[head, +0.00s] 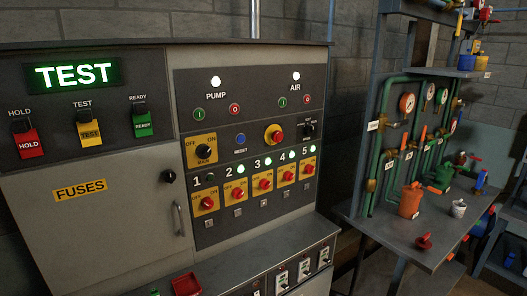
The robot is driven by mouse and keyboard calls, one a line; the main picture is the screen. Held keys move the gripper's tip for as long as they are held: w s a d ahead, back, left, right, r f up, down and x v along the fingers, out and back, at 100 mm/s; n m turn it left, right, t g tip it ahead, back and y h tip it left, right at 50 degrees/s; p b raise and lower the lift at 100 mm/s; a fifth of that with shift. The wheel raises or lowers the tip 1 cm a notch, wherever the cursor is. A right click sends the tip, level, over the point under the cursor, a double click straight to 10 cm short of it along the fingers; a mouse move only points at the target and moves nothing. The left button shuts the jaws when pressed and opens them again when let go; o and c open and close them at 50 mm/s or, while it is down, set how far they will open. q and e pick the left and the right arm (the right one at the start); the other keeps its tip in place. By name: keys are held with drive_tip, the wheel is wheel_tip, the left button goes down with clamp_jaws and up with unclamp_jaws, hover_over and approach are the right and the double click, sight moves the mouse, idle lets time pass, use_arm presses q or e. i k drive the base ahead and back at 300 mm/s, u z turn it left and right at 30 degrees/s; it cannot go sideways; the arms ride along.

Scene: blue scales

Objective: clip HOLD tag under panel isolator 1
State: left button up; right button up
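The red HOLD tag (29,144) hangs at the left of the panel, below the HOLD label. Panel isolator 1 (207,203) is a red knob on a yellow plate, the leftmost in the numbered row. The lamp beside number 1 looks dark, while those at 2 to 5 glow green. A small grey square fitting (209,223) sits below isolator 1, with no tag on it. Neither of my grippers shows in the head view.
A yellow TEST tag (89,132) and a green READY tag (143,126) hang beside the HOLD tag. The FUSES door (110,220) is shut, its handle standing out. A ledge (235,262) with a red tray (186,285) runs below. A pipework bench (420,240) stands right.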

sight(27, 141)
drive_tip(key=u, duration=1.5)
